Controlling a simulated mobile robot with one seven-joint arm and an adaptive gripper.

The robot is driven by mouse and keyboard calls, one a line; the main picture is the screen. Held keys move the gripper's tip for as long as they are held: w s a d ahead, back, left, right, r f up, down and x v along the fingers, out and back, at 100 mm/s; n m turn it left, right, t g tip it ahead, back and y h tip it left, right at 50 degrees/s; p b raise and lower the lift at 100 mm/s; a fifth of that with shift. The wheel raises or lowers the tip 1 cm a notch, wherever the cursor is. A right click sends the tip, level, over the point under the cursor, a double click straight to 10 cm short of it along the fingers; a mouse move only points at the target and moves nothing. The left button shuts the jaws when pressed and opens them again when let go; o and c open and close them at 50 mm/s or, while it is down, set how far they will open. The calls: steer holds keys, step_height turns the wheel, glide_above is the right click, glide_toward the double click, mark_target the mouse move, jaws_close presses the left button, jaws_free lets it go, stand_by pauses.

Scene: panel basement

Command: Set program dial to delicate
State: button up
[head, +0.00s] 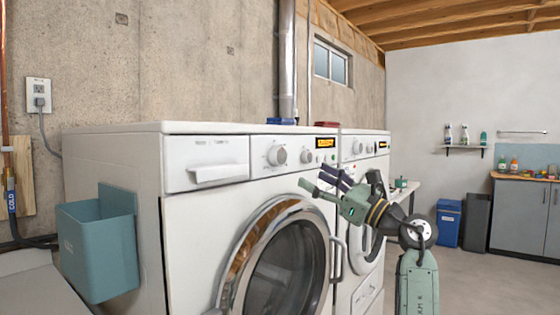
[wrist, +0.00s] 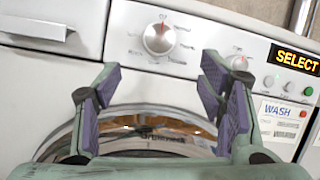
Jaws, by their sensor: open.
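The near white washer (head: 180,240) has a large round dial (head: 277,155) on its upper front panel and a smaller dial (head: 307,156) to its right. In the wrist view the large dial (wrist: 159,39) is silver-white, with a red mark near its top and small labels around it, too small to read. The smaller dial (wrist: 239,63) sits beside a lit display (wrist: 297,61) reading "SELECT". My gripper (head: 318,182) is open and empty in front of the panel, below the dials. In the wrist view its purple-padded fingers (wrist: 158,88) are spread apart below the large dial, not touching it.
A drawer handle (head: 216,173) juts out left of the dials. The round glass door (head: 285,250) lies below, with a grey handle (head: 337,260). A second white machine (head: 365,145) stands to the right. A teal bin (head: 97,245) hangs on the left side. Open floor lies at the right.

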mark_target(282, 159)
steer(key=p+x, duration=0.3)
steer(key=x, duration=0.6)
steer(key=shift+s+r, duration=0.1)
steer(key=shift+s, duration=0.05)
steer(key=shift+w+a+r, duration=0.1)
steer(key=shift+w+a, duration=0.25)
steer(key=shift+a, duration=0.1)
steer(key=shift+c, duration=0.4)
steer(key=c, duration=1.1)
